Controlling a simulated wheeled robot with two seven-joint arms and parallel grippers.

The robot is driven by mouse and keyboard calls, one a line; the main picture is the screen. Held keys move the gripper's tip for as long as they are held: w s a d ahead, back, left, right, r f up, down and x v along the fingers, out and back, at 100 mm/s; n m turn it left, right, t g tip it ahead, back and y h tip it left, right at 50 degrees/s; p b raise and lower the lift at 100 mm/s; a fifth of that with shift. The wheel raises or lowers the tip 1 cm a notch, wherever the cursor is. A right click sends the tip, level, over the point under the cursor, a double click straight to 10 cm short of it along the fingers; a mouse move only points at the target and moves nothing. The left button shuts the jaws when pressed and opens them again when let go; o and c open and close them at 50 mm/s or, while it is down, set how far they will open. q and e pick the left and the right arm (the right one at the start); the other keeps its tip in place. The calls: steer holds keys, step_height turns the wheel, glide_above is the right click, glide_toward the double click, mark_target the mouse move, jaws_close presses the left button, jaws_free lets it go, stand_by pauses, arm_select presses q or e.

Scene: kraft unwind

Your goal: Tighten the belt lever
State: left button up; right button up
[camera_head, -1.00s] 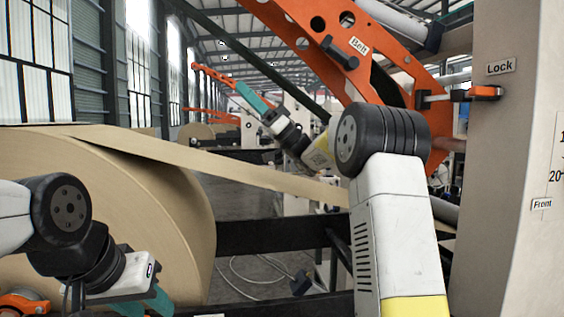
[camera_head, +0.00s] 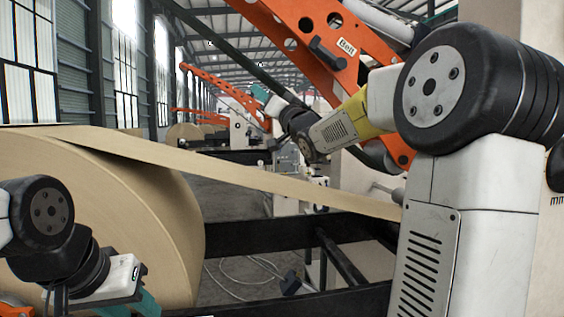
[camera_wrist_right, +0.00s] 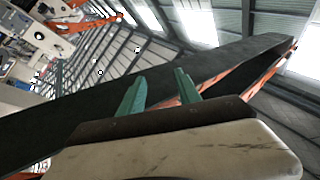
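The belt lever (camera_head: 328,52) is a dark handle on the orange perforated arm (camera_head: 295,15), left of a "Belt" label (camera_head: 347,47). My right gripper (camera_head: 261,93) is left of and below the lever, apart from it. In the right wrist view, its two teal fingers (camera_wrist_right: 160,90) stand apart with nothing between them. The lever is not recognisable in that view. My left gripper (camera_head: 145,305) is low at the left, partly cut off by the bottom edge, and its opening is unclear.
A large kraft paper roll (camera_head: 120,210) fills the left, its web (camera_head: 260,178) running right. A dark frame beam (camera_head: 265,235) lies below. A dark beam (camera_wrist_right: 60,125) crosses behind my fingers in the right wrist view. My right arm covers much of the right side.

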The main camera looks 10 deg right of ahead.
steer(key=s+d+f+m+g+h, duration=0.1)
steer(key=s+d+f+g+h, duration=0.1)
steer(key=s+f, duration=0.3)
steer(key=s+d+f+m+g+h, duration=0.1)
steer(key=s+d+f+g+h, duration=0.2)
steer(key=f, duration=0.8)
steer(key=shift+s+d+f+m+g+h, duration=0.35)
steer(key=shift+s+g+h, duration=0.35)
steer(key=shift+s+h, duration=0.5)
steer(key=shift+w, duration=0.15)
steer(key=s+a+f+n+g, duration=0.1)
steer(key=s+f+g, duration=0.3)
steer(key=s+f, duration=0.5)
steer(key=s+a+f+n+g, duration=0.2)
steer(key=s+f+g, duration=0.3)
steer(key=s+f, duration=0.5)
steer(key=s, duration=0.4)
steer(key=shift+s+f, duration=0.25)
steer(key=shift+s, duration=0.1)
steer(key=shift+d, duration=0.1)
